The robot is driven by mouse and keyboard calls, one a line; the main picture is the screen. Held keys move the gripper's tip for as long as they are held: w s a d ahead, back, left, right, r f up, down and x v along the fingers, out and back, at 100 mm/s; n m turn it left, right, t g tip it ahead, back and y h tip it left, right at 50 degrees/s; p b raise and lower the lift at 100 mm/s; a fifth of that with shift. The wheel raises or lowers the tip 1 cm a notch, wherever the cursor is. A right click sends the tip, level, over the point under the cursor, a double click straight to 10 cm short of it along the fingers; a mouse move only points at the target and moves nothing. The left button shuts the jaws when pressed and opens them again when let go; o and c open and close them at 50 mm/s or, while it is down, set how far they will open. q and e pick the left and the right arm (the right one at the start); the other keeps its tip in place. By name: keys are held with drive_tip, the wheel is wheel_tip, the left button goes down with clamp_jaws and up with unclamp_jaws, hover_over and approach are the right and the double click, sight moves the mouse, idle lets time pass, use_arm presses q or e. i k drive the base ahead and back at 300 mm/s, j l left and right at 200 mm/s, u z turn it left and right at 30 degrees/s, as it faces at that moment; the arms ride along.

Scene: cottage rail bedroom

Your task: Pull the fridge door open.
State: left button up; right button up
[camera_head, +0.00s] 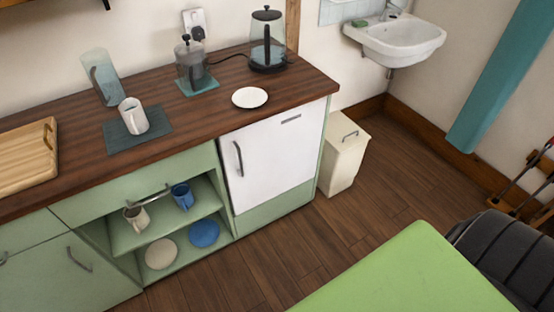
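The fridge is a white-fronted unit under the wooden counter, right of the open shelves. Its white door (279,149) is closed. A dark vertical handle (238,159) sits on the door's left edge, and a small grey strip marks its upper right. A green panel lies below the door. Neither of my grippers shows in the head view.
A cream bin (344,154) stands right of the fridge. A green surface (410,275) and a dark seat (505,250) fill the lower right. Wooden floor (265,260) in front of the fridge is clear. A white plate (250,97) and kettle (267,42) stand on the counter (190,124).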

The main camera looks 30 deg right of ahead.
sight(263, 160)
drive_tip(key=l+z, duration=0.1)
drive_tip(key=z, duration=0.65)
drive_tip(key=i+j, duration=0.05)
